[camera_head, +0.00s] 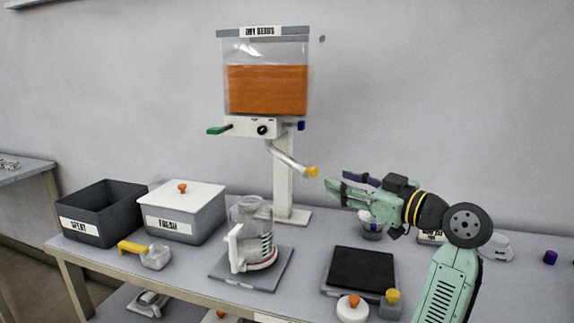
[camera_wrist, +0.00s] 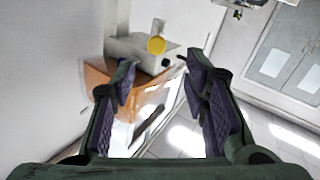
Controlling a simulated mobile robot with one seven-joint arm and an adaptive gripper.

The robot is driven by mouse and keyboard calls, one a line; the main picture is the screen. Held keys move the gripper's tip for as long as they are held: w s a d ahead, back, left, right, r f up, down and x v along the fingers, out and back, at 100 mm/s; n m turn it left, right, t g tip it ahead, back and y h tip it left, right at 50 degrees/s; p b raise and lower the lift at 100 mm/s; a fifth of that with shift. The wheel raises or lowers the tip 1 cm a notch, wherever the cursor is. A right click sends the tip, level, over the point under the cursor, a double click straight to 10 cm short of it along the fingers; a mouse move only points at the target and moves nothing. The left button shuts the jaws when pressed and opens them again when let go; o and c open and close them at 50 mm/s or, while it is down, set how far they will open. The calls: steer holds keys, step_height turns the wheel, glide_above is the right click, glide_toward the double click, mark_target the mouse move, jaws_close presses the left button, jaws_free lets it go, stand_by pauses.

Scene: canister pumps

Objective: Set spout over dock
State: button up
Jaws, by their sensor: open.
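The silver spout (camera_head: 287,156) slants down to the right from the dispenser's white head (camera_head: 252,127) and ends in a yellow tip (camera_head: 312,172). My gripper (camera_head: 336,184) is open and empty, just right of the tip and apart from it. In the wrist view, the yellow tip (camera_wrist: 156,45) appears between and beyond the open fingers (camera_wrist: 156,66). A clear jug (camera_head: 250,240) with a white handle stands on a grey square pad (camera_head: 222,268) below the spout. A black-topped square plate (camera_head: 362,270) lies to the right. I cannot tell which is the dock.
The dispenser hopper (camera_head: 267,90) holds orange contents. A green lever (camera_head: 218,130) juts left from the head. A dark open bin (camera_head: 100,195) and a lidded grey bin (camera_head: 185,225) stand left. A yellow-handled scoop (camera_head: 155,258) lies before them. A small cup (camera_head: 371,228) sits below my gripper.

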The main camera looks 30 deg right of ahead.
mark_target(316, 171)
steer(key=w+p, duration=0.1)
steer(key=w, duration=0.2)
steer(key=w+a+p, duration=0.1)
steer(key=w, duration=0.3)
steer(key=w+p, duration=0.1)
steer(key=w, duration=0.2)
steer(key=shift+w+a, duration=0.2)
steer(key=shift+a, duration=0.05)
steer(key=shift+c, duration=0.5)
jaws_close()
